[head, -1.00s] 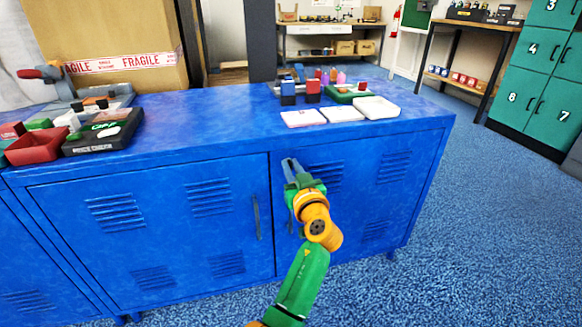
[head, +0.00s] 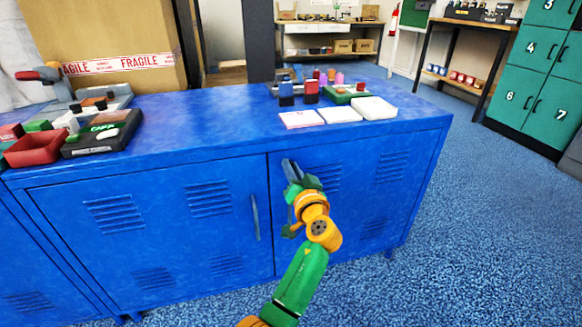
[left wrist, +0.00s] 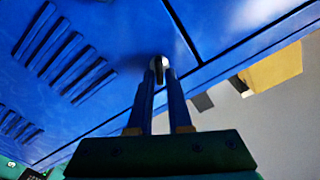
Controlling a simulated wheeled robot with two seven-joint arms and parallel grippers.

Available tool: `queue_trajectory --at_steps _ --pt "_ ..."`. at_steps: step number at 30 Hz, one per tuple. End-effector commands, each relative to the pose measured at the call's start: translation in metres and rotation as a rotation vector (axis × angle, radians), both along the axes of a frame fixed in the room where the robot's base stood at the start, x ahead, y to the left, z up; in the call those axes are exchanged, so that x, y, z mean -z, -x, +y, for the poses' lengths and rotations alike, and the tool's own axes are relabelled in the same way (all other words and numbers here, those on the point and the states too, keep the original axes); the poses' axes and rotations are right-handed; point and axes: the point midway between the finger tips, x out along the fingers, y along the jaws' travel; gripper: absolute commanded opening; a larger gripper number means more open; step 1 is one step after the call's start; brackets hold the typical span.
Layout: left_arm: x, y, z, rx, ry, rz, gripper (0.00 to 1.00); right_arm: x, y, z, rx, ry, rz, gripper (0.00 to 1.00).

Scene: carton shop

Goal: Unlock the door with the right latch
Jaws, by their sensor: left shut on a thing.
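The blue cabinet (head: 190,165) has two vented doors. My left gripper (head: 289,166) is at the upper left edge of the right door (head: 360,200), near the seam between the doors. The right door looks closed. My right gripper is not in view.
The left door's bar handle (head: 255,217) stands just left of my gripper. On the cabinet top are a red bin (head: 34,150), a black tray, a cardboard box (head: 115,45) and several pale pads (head: 340,115). Blue carpet (head: 450,240) is free at the right.

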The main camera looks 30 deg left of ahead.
Motion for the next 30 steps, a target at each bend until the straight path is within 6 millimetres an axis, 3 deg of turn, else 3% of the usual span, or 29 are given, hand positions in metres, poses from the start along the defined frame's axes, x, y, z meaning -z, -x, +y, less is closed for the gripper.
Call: queue_trajectory --at_steps 12,30 --pt "0.0 -0.002 -0.001 -0.001 -0.257 0.302 0.0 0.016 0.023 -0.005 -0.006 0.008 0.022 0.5" --pt "0.005 -0.003 -0.002 -0.002 -0.583 0.685 0.0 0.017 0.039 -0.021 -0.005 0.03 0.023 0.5"
